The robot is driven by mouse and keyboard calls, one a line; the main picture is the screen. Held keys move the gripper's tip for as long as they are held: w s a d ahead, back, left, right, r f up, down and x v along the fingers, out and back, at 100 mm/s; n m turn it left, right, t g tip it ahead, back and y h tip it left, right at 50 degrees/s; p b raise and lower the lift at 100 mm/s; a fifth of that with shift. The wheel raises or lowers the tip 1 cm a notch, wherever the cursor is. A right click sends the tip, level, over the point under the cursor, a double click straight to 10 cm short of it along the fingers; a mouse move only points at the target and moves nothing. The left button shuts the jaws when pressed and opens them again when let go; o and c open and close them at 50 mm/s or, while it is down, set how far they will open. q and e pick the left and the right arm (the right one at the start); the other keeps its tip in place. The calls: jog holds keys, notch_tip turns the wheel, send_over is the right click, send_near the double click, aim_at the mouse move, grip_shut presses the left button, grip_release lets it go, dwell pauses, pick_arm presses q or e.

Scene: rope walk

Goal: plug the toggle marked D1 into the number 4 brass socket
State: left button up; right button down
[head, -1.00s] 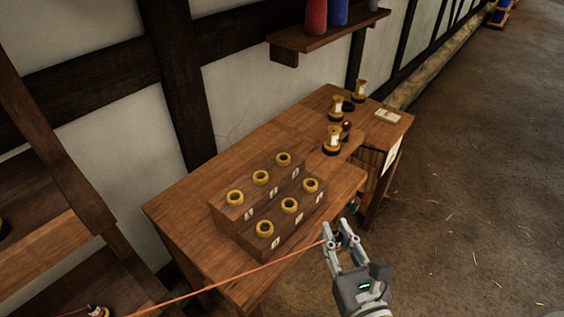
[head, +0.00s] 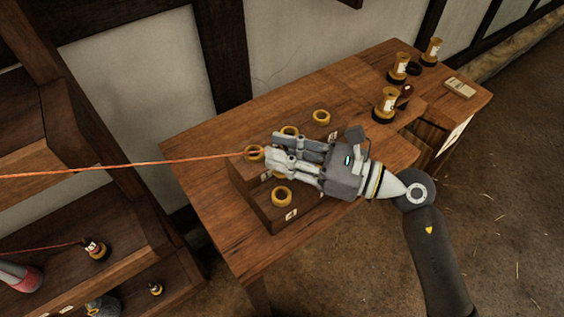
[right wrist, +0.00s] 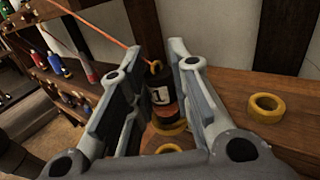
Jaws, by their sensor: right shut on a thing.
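My right gripper (head: 272,150) is shut on a dark toggle (right wrist: 160,97) with a pale label, of which a "1" shows in the right wrist view. An orange cord (head: 120,168) runs from the toggle to the left. The gripper is over the stepped wooden block (head: 248,188), near its back-left brass socket (head: 254,153). In the right wrist view the toggle looks upright above a brass ring (right wrist: 172,128); I cannot tell whether they touch. A front socket (head: 281,196) is clear; others are partly hidden by the gripper. The socket numbers are too small to read. My left gripper is out of view.
Several brass-and-black spools (head: 387,104) and a small pale block (head: 460,88) stand at the table's right end. Shelves (head: 130,240) at lower left hold another toggle (head: 95,249) with a cord.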

aim_at(284, 177)
jog(key=shift+s+a+n+g+y, duration=0.15)
jog(key=shift+n+g+y, duration=0.15)
jog(key=shift+n+g, duration=0.45)
jog(key=shift+s+r+n+g+b, duration=0.15)
jog(key=shift+s+n+g+b, duration=0.3)
jog(key=shift+g, duration=0.6)
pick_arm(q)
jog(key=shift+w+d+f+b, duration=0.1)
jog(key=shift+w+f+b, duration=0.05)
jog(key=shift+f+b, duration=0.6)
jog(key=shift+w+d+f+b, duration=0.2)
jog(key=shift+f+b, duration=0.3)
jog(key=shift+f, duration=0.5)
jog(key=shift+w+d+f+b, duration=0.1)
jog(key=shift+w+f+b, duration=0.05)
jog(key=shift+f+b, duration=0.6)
pick_arm(e)
jog(key=shift+f, duration=2.8)
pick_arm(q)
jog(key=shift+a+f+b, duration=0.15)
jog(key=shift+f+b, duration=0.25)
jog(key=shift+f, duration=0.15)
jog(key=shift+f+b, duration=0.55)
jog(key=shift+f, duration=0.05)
pick_arm(e)
jog(key=shift+f, duration=0.55)
jog(key=c, duration=1.8)
grip_release()
jog(key=shift+o, duration=1)
